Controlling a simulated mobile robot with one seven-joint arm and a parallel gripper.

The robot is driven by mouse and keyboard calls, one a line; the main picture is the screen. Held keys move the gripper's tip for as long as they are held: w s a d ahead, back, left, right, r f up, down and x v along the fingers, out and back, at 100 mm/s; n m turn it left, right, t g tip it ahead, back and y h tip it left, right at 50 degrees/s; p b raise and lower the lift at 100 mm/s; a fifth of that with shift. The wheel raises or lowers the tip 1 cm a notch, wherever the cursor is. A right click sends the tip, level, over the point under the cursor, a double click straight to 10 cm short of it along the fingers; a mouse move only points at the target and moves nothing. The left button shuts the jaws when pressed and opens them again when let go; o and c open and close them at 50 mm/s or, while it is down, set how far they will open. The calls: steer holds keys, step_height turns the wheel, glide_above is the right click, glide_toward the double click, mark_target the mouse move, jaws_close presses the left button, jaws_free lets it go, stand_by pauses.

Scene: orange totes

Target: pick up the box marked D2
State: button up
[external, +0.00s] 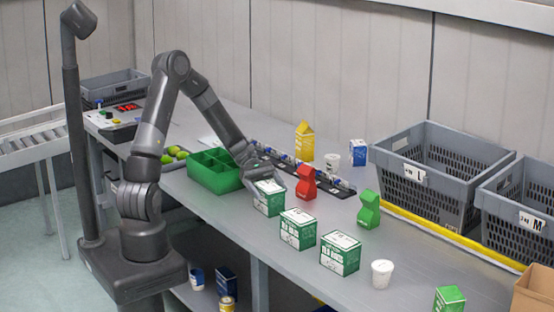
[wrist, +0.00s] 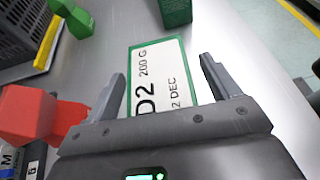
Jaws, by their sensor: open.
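The box marked D2 shows in the wrist view (wrist: 172,92), a white top face with a green border, lying between and beneath my gripper's fingers. My gripper (wrist: 163,68) is open, with one finger on each side of the box top; I cannot tell whether they touch it. The label there is too small to read.
A red carton (external: 305,185) stands close on the right, and a green bin (external: 213,172) on the left. Two similar boxes (external: 298,232) (external: 340,255), a green carton (external: 368,210) and a white cup (external: 382,274) stand farther right. Grey crates (external: 415,195) line the back.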

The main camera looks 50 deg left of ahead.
steer(key=shift+c, duration=0.3)
steer(key=c, duration=1.1)
steer(key=shift+r, duration=0.1)
